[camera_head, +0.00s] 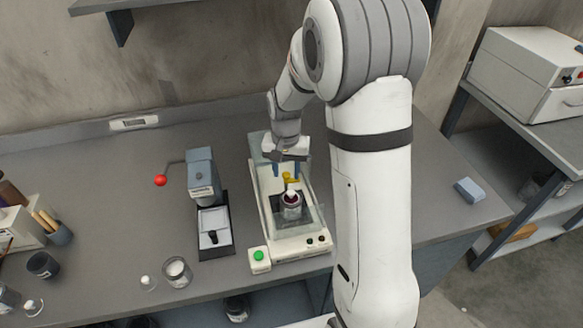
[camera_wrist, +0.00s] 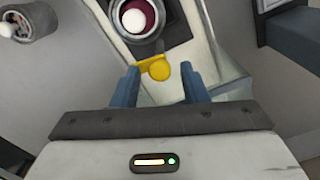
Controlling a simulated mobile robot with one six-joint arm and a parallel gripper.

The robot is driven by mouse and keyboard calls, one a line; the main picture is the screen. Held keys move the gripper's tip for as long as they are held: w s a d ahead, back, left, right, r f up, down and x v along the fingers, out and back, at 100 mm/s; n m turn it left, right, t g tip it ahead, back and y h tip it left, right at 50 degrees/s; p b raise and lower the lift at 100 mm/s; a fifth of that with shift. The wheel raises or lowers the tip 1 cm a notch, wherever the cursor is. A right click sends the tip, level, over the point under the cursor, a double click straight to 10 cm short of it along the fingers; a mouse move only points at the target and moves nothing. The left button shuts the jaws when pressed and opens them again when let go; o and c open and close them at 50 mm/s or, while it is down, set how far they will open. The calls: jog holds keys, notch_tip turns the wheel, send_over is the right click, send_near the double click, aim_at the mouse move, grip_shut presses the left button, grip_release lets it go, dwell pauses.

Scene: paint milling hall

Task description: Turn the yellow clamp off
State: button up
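The yellow clamp (camera_wrist: 158,69) shows in the wrist view between and just beyond the tips of my gripper (camera_wrist: 158,74). It has a round knob and a short arm that points left. In the head view the clamp (camera_head: 287,176) stands just behind a small jar (camera_head: 291,205) with dark red contents and a white top, on a pale machine (camera_head: 301,245). My gripper (camera_head: 288,170) is above the machine, with its two blue fingers apart on either side of the clamp. I cannot tell whether a finger touches it.
A grey press (camera_head: 202,175) with a red-ball lever stands left of the machine. A small box with a green button (camera_head: 259,257) sits at the machine's front left corner. A glass jar (camera_head: 177,271) is near the bench's front edge. A blue block (camera_head: 469,190) lies on the right.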

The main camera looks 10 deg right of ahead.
aim_at(286, 173)
grip_shut()
jog(key=shift+n+b, duration=0.35)
jog(key=shift+n, duration=0.45)
jog(key=shift+o, duration=0.5)
grip_release()
notch_tip(286, 173, up, 8)
jog(key=shift+f+b, duration=0.1)
jog(key=shift+b, duration=0.45)
